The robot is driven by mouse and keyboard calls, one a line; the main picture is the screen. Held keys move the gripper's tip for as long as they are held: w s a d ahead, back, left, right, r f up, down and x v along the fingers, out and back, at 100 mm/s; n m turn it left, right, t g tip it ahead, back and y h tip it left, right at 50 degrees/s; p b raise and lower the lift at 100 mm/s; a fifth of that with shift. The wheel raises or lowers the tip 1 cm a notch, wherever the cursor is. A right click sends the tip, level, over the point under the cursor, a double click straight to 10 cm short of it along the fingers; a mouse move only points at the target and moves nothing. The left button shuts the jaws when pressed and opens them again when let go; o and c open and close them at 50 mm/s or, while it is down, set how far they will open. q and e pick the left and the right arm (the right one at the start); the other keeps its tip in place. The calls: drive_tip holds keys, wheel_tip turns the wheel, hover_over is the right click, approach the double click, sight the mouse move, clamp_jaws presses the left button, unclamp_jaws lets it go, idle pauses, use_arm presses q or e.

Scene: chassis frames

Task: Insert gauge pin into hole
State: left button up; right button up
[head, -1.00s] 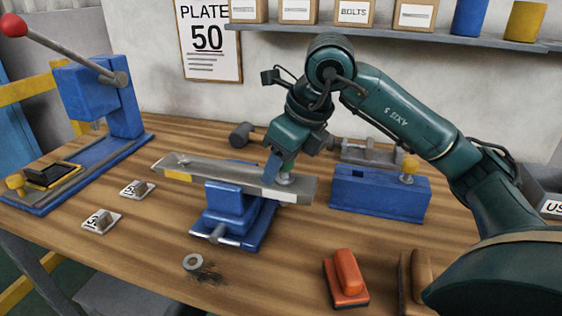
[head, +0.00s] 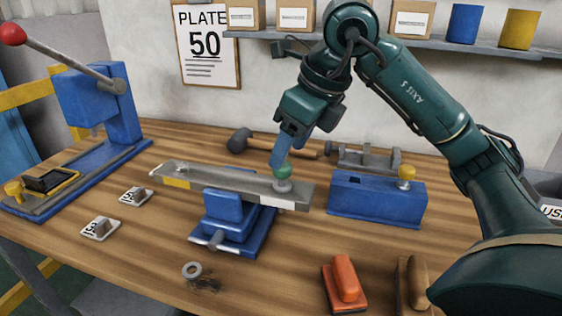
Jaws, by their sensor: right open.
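A gauge pin with a green knob (head: 283,171) stands upright on the right part of a grey metal rail (head: 222,178), at a round grey collar. How deep it sits in the hole cannot be seen. The rail lies in a blue vise (head: 228,215). My right gripper (head: 279,160) is open just above and behind the green knob, its blue fingers pointing down. It holds nothing that I can see. A second pin with a yellow knob (head: 407,172) stands in a blue block (head: 376,200) at the right. My left gripper is not in view.
A blue lever press (head: 105,105) stands at the left, near two small tagged plates (head: 101,229). A black-headed hammer (head: 240,140) lies behind the rail. A washer (head: 192,269) and an orange-handled brush (head: 345,280) lie in front.

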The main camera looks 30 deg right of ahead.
use_arm(q)
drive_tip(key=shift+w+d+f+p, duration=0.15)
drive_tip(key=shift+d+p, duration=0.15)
drive_tip(key=shift+p, duration=0.25)
use_arm(e)
drive_tip(key=v, duration=0.7)
drive_tip(key=shift+w, duration=0.1)
